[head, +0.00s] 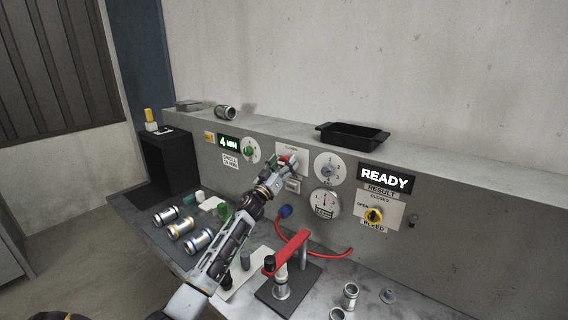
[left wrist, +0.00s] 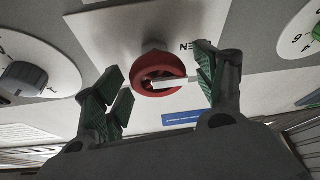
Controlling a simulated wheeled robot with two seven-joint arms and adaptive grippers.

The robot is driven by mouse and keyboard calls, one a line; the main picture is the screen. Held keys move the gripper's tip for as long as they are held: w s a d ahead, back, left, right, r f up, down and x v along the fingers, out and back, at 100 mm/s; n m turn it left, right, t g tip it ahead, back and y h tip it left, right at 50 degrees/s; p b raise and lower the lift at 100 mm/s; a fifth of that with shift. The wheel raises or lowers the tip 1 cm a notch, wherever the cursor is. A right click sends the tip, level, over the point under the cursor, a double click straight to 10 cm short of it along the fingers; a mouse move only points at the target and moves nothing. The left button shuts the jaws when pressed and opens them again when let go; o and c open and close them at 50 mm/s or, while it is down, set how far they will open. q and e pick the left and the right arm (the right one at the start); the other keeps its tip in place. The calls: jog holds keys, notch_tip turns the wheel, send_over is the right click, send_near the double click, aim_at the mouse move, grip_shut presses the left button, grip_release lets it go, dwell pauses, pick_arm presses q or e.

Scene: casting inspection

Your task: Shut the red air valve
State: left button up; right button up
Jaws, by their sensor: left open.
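The red air valve (head: 283,159) is on a white plate on the grey panel, under a label reading CLOSED, partly covered by my left gripper in the head view. In the left wrist view, the valve (left wrist: 158,75) is a round red knob with a white pointer bar (left wrist: 178,83). The bar points right, to the side with partly hidden upside-down lettering ending in "EN". My left gripper (head: 280,166) is at the plate, its green-padded fingers (left wrist: 162,72) open on either side of the knob. I cannot tell if either finger touches it. My right gripper is not in view.
Dials (head: 330,168) flank the valve plate. A yellow bleed valve (head: 374,216) is farther right, below a READY display (head: 385,179). A red clamp (head: 288,252) stands on the bench below. Several metal cylinders (head: 183,229) lie left of my arm. A black tray (head: 352,135) sits on the ledge.

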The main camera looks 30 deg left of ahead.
pick_arm(q)
jog(key=shift+w, duration=0.15)
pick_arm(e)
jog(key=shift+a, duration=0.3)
pick_arm(q)
jog(key=c, duration=1.1)
jog(key=shift+o, duration=0.2)
